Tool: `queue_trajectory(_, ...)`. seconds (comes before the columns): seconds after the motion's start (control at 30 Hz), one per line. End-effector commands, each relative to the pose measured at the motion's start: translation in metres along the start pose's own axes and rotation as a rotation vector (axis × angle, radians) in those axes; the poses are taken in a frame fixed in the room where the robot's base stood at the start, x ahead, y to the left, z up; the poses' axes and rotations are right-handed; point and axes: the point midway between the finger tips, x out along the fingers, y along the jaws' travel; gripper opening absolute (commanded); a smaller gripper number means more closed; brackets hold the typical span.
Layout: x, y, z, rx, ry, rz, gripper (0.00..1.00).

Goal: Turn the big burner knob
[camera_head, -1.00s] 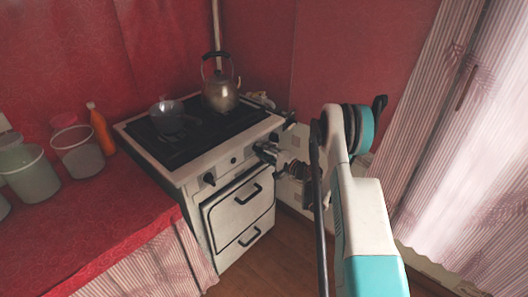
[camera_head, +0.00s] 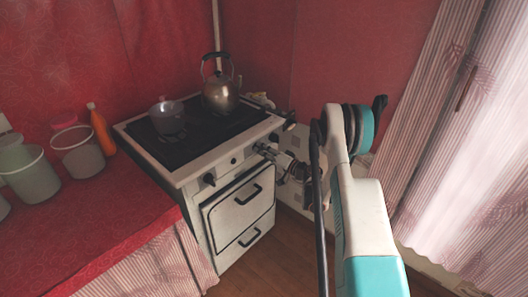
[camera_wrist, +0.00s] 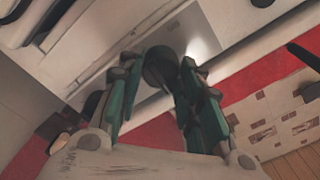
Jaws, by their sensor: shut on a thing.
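A dark round burner knob (camera_wrist: 160,68) sits on the stove's pale front panel in the wrist view. My gripper (camera_wrist: 160,74) has its two green-and-dark fingers on either side of this knob, closed on it.
A kettle (camera_head: 220,94) and a small pot (camera_head: 167,115) stand on the black stovetop (camera_head: 185,147). Oven and drawer handles stick out below the panel. The red counter (camera_head: 80,215) at left bears several containers. Wood floor is free in front of the stove.

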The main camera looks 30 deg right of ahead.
Motion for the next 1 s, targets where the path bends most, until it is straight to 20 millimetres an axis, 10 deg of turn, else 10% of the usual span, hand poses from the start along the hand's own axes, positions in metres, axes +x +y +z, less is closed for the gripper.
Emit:
queue_trajectory(0.77,-0.0004,0.0003,0.002,-0.101,-0.004,0.0,0.09)
queue_trajectory(0.8,-0.0004,0.0003,0.002,-0.101,-0.004,0.0,0.42)
queue_trajectory(0.83,-0.0004,0.0003,0.0019,-0.1,-0.003,0.0,0.49)
queue_trajectory(1.0,-0.0002,0.0001,0.0012,-0.099,-0.002,0.0,0.54)
